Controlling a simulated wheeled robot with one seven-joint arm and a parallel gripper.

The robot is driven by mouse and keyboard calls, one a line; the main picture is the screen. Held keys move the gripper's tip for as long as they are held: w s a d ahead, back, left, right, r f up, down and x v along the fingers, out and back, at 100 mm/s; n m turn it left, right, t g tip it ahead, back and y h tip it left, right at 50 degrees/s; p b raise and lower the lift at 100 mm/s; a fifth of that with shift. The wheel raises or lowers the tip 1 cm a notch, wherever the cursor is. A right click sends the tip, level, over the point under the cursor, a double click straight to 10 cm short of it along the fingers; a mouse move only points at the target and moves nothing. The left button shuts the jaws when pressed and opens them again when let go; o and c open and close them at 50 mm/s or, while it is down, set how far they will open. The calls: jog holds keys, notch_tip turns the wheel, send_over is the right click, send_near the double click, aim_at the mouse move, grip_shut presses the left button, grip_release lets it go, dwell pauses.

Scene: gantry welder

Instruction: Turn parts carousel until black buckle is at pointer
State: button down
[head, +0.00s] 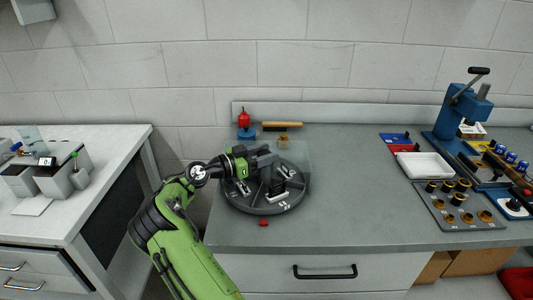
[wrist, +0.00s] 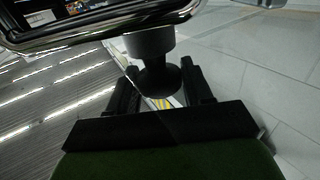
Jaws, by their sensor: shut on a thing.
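The round grey parts carousel (head: 262,210) stands at the left front of the grey bench, with pale and metallic parts in its compartments. A small red piece (head: 263,223), likely the pointer, lies just in front of its rim. My gripper (head: 266,160) reaches over the carousel from the left and covers its middle and back. In the wrist view my gripper (wrist: 160,88) has its black fingers on either side of a dark round knob (wrist: 160,78), shut on it. I cannot clearly pick out the black buckle; a dark part sits in the carousel's right half.
Behind the carousel are a red-and-blue item (head: 244,122) and a wooden-handled brush (head: 282,125). A white tray (head: 425,165), a part holder (head: 458,212) and a blue press (head: 455,115) stand to the right. The bench between is clear.

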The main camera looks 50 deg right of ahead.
jog(key=shift+r, duration=0.1)
dwell(0.3)
jog(key=c, duration=0.5)
grip_release()
jog(key=shift+c, duration=0.2)
jog(key=p+v, duration=0.3)
jog(key=v, duration=1.2)
jog(key=shift+a, duration=0.35)
